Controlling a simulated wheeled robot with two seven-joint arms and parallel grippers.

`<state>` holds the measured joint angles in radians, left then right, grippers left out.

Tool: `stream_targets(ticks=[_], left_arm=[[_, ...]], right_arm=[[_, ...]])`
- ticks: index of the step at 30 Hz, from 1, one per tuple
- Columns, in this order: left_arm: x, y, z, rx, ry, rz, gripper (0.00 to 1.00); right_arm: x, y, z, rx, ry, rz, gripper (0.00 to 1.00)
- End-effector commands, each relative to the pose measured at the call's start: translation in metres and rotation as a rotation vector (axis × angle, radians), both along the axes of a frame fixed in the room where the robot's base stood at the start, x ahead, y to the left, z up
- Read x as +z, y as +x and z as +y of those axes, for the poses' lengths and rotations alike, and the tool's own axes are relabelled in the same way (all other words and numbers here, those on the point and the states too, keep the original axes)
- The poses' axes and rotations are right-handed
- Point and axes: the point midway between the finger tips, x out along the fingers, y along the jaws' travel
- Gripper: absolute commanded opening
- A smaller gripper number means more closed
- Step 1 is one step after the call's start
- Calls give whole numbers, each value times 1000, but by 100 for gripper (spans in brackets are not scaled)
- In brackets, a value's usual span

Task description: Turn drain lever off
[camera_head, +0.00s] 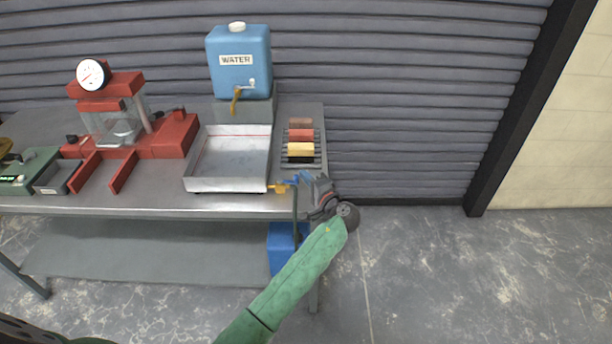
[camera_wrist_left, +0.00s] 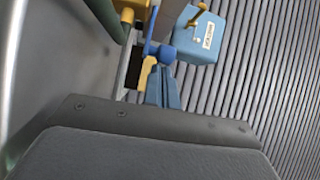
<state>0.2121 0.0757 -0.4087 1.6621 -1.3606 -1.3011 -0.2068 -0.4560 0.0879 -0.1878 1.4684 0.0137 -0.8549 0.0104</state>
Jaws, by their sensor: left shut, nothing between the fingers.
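The drain valve (camera_head: 280,187) is a small brass-yellow fitting at the front right corner of the metal tray (camera_head: 188,181). A blue lever (camera_head: 301,177) sits just right of it; the lever also shows near the top of the left wrist view (camera_wrist_left: 154,48). My left gripper (camera_head: 317,185) is shut and empty, close to the right of the lever. I cannot tell whether its fingertips touch the lever. My green left arm covers part of the table's front right corner. My right gripper is out of view.
A dark drain hose (camera_head: 295,215) runs down to a blue container (camera_head: 284,240) below. A blue water tank (camera_head: 238,75) with a brass tap stands behind the tray. Coloured blocks on a rack (camera_head: 301,165) lie close by. A red press (camera_head: 165,137) stands left. The floor at right is clear.

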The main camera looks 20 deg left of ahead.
Motion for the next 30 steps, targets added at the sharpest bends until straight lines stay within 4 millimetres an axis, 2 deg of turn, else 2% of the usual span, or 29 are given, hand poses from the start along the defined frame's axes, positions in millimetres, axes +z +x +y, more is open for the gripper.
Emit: stream_targets(ticks=[20, 30], left_arm=[[0, -6, 1, -29, 1, -1, 0], [0, -10, 1, -84, 1, 0, 0]], right_arm=[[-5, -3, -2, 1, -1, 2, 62], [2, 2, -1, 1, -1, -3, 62]])
